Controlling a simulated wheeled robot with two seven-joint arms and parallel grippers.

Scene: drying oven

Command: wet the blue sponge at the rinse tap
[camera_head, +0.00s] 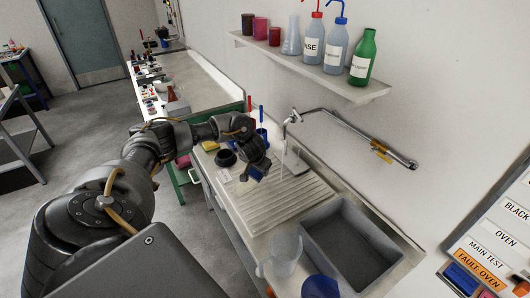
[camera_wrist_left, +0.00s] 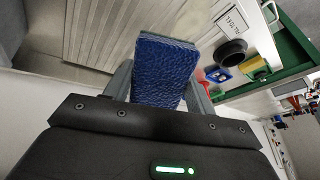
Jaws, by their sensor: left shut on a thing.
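The blue sponge (camera_wrist_left: 163,72) sits between the two fingers of my left gripper (camera_wrist_left: 160,82), which is shut on it. In the head view my left gripper (camera_head: 257,170) hangs over the left part of the ribbed drainboard, with the sponge (camera_head: 258,174) mostly hidden below it. The rinse tap (camera_head: 292,118) is on the wall side, just right of the gripper. A thin pale stream (camera_head: 283,158) seems to drop from its spout, apart from the sponge as far as I can tell. My right gripper is not in view.
The grey sink basin (camera_head: 350,250) is at the front right, with a clear jug (camera_head: 285,255) beside it. A dark round pot (camera_head: 226,158) and a yellow item (camera_head: 210,145) stand left of my gripper. A bottle shelf (camera_head: 310,68) juts from the wall above.

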